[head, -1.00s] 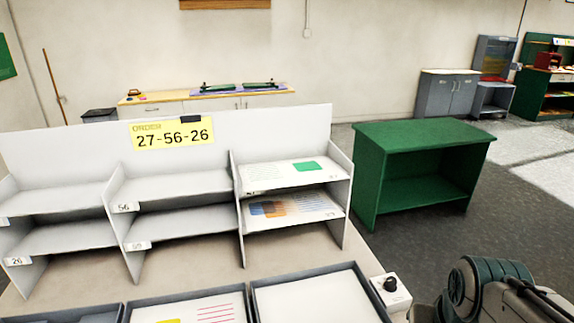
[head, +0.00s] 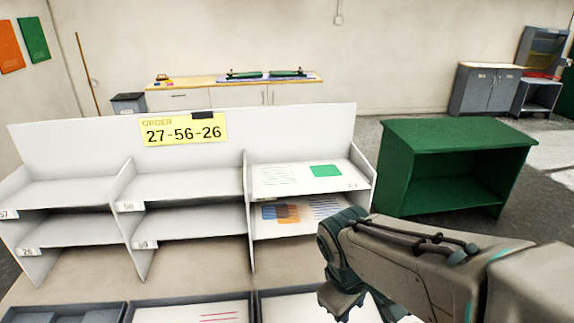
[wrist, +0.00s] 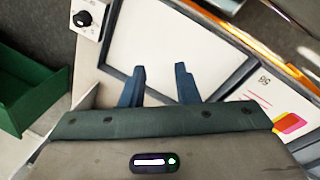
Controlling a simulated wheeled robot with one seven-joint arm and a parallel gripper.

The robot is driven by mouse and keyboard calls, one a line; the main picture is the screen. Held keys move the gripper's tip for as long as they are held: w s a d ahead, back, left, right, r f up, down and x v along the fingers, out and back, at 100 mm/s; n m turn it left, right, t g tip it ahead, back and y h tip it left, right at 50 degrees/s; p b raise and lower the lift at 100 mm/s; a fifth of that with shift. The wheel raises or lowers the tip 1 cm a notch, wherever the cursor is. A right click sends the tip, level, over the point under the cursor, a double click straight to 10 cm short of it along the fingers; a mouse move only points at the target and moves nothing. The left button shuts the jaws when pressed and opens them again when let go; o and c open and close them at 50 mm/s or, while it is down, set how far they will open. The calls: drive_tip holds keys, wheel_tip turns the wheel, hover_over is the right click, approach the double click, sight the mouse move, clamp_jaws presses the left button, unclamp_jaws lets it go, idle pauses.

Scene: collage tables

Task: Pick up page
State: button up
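A page with a green block (head: 318,173) lies on the upper right shelf of the sorter. A page with blue and orange blocks (head: 287,211) lies on the shelf below it. Another page, with pink lines (head: 215,318), lies in a tray at the bottom of the head view. In the wrist view, a page with an orange and pink block (wrist: 292,122) lies in the tray at the right. My gripper (wrist: 160,70) is open and empty, its two blue fingers apart over a tray with a plain white inside (wrist: 155,35). I cannot tell whether that white is a blank page.
The white sorter (head: 75,140) carries a yellow order card reading 27-56-26 (head: 183,129). Its left and middle shelves look empty. A green cabinet (head: 455,145) stands to the right of the table. A box with a black knob (wrist: 86,20) sits beside the trays.

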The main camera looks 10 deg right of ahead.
drive_tip(key=w+d+n+h+p, duration=0.25)
drive_tip(key=n+h, duration=0.25)
drive_tip(key=n, duration=0.7)
drive_tip(key=n+t+h+p, duration=0.35)
drive_tip(key=n+t, duration=0.85)
drive_tip(key=n, duration=1.7)
approach(306, 192)
drive_tip(key=shift+y, duration=0.45)
drive_tip(key=shift+p+x, duration=0.35)
drive_tip(key=shift+x, duration=4.65)
drive_tip(key=shift+s+d+r, duration=0.15)
clamp_jaws()
